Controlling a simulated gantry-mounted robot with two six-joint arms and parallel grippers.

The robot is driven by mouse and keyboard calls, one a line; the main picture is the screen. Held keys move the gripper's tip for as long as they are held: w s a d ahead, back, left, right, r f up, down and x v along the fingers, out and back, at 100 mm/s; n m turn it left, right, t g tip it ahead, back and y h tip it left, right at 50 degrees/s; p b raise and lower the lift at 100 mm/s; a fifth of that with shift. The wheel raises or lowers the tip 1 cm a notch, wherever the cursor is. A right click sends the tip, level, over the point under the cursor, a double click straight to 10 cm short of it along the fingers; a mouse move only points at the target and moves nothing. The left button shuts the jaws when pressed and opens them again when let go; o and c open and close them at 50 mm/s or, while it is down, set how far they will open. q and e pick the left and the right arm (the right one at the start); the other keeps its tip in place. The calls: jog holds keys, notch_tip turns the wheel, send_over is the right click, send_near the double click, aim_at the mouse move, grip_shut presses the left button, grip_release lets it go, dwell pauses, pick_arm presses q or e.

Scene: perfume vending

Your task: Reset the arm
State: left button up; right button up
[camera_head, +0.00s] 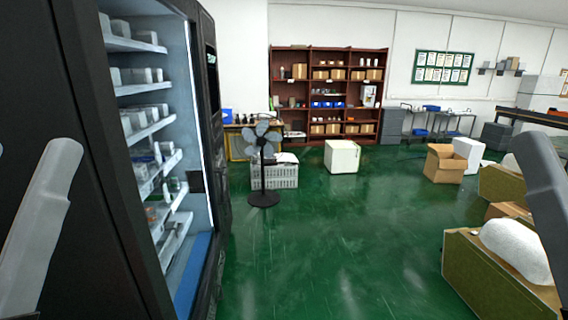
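Part of my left arm (38,225) shows at the left edge, in front of the dark side of the vending machine. Part of my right arm (545,190) shows at the right edge. Both of my grippers are outside the picture, so I cannot see whether they hold anything. The vending machine (95,150) stands close on the left, with its lit inside and several shelves of small boxed goods (150,118) showing.
A black fan (263,165) stands on the green floor (320,250) before a white crate (284,176). A white box (342,156), a cardboard box (443,163) and green crates (490,270) stand further right. A brown shelf (327,52) lines the back wall. The middle floor is clear.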

pick_arm(q)
notch_tip(320, 180, up, 32)
jog(key=p, duration=3.1)
jog(key=shift+s+a+p, duration=0.2)
jog(key=shift+p, duration=0.1)
jog(key=shift+o, duration=0.4)
jog(key=shift+f, duration=0.15)
